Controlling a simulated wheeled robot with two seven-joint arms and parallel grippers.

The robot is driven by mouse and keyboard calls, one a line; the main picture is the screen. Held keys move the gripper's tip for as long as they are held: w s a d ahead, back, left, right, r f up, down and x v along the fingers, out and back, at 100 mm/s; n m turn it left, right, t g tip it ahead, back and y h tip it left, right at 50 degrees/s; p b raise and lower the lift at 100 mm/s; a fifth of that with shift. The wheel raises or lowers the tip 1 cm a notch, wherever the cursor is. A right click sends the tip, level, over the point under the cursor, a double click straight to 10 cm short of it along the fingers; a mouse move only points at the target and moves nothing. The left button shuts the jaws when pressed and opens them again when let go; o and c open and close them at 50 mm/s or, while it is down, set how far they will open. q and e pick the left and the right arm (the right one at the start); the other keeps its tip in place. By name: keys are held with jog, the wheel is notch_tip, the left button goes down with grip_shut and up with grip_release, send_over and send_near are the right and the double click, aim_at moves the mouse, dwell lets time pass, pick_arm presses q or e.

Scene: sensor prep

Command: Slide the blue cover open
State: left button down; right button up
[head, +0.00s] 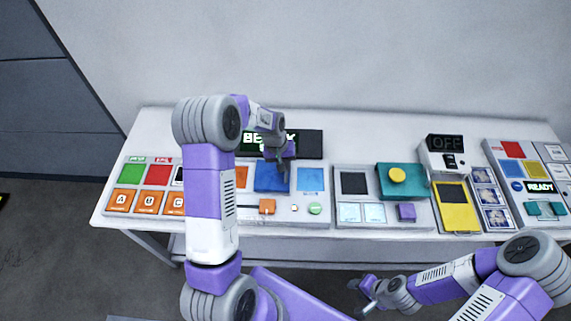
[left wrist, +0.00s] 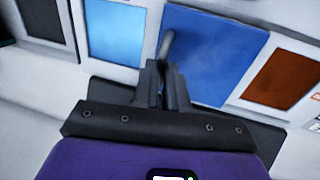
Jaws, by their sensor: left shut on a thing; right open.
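The blue cover (head: 270,177) is a flat blue panel on the console at the middle left of the table. It shows large in the left wrist view (left wrist: 222,50), with a small grey handle (left wrist: 166,42) near its edge. My left gripper (left wrist: 163,72) is shut on this handle, at the cover. In the head view my left gripper (head: 283,163) reaches down onto the cover from behind, and the arm hides part of the console. My right gripper (head: 362,290) is open and empty, low in front of the table and away from the cover.
An orange square (head: 241,177) and a light blue square (head: 310,180) flank the cover. An orange slider knob (head: 267,206) and a green button (head: 315,208) lie in front. A dark display (head: 308,144) stands behind. A teal block with a yellow knob (head: 397,175) is further right.

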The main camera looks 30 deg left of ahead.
aim_at(282, 175)
pick_arm(q)
jog(key=shift+w+d+r, duration=0.1)
jog(key=shift+d, duration=0.1)
jog(key=c, duration=1.2)
grip_release()
jog(key=shift+d, duration=0.1)
jog(key=shift+o, duration=0.2)
jog(key=shift+r, duration=0.15)
notch_tip(282, 175, up, 7)
jog(key=a, duration=0.1)
jog(key=shift+s+a, duration=0.2)
jog(key=shift+s, duration=0.1)
jog(key=shift+s, duration=0.1)
